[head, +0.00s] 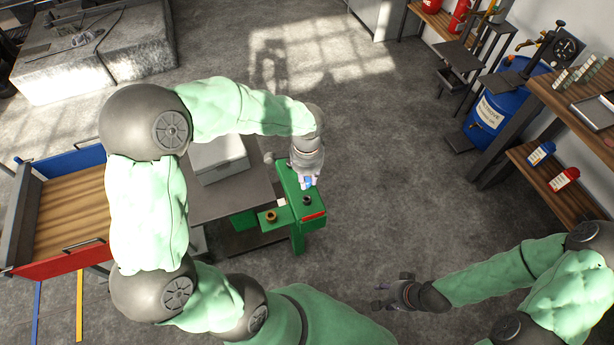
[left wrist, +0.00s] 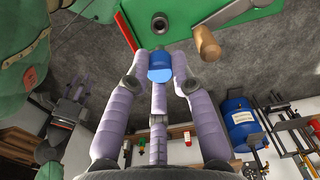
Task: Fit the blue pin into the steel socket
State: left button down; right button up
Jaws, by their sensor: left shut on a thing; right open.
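My left gripper (head: 307,181) is shut on the blue pin (left wrist: 160,68), which sits between its pale fingertips. The blue pin is a small patch in the head view, partly hidden by the fingers. The steel socket (head: 307,200) is a dark grey ring on the green stand; it also shows in the left wrist view (left wrist: 160,23), just beyond the pin. The pin is beside the socket, not in it; the height gap is hard to judge. My right gripper (head: 383,294) is open and empty over the floor at lower right.
The green stand (head: 299,230) also carries a brass-coloured piece (head: 270,216) and a red strip (head: 313,217). A grey table with a pale box (head: 221,160) adjoins it on the left. The floor to the right is clear up to a blue drum (head: 489,122) and wooden shelves.

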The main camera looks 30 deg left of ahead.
aim_at(307, 188)
pick_arm(q)
jog(key=shift+f+b, duration=1.7)
jog(key=shift+f, duration=0.8)
jog(key=shift+f+b, duration=1.05)
jog(key=shift+f, duration=0.6)
jog(key=c, duration=1)
grip_release()
jog(key=shift+r, duration=0.1)
notch_tip(307, 188, up, 12)
jog(key=shift+f, duration=0.1)
jog(key=shift+s, duration=0.1)
